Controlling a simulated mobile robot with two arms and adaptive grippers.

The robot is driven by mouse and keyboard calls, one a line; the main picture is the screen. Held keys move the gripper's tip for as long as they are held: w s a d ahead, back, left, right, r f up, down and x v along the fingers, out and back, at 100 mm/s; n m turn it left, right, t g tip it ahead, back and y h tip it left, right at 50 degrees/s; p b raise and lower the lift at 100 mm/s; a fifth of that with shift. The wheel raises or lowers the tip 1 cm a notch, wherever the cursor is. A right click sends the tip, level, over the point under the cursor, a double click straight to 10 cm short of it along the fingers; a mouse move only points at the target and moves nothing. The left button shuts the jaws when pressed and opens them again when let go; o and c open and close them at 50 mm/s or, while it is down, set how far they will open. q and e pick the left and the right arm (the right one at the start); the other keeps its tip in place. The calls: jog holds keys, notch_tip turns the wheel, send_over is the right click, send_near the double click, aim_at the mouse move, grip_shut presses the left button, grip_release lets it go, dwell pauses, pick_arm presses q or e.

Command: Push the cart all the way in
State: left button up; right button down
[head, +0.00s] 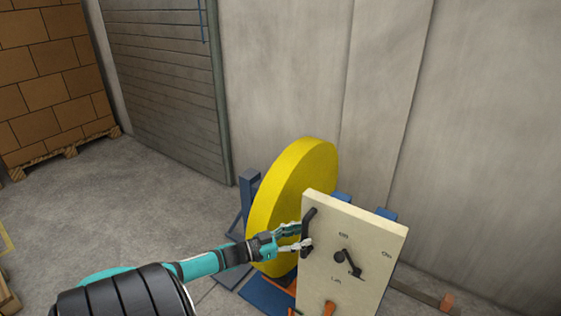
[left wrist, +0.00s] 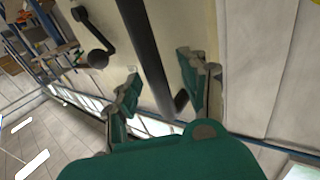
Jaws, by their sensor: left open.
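The cart shows as an upright cream panel (head: 375,240) in front of a big yellow roll (head: 292,190). A black bar handle (head: 307,222) stands on the panel's left part, and a black crank (head: 347,262) is to its right. My left gripper (head: 304,237) is at the handle with its fingers spread. In the left wrist view, the handle (left wrist: 147,45) runs between the two open fingers of my left gripper (left wrist: 160,78), one on each side. I cannot tell whether either finger touches it. The crank (left wrist: 94,38) also shows there. My right gripper is out of view.
Blue frame parts (head: 265,296) lie on the floor under the roll. A concrete wall (head: 470,150) stands close behind the cart. Stacked boxes on a pallet (head: 55,85) are at the far left. The floor (head: 120,205) between is clear.

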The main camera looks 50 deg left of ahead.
pick_arm(q)
jog(key=v, duration=1)
jog(key=shift+s+a, duration=0.15)
jog(key=shift+s, duration=0.15)
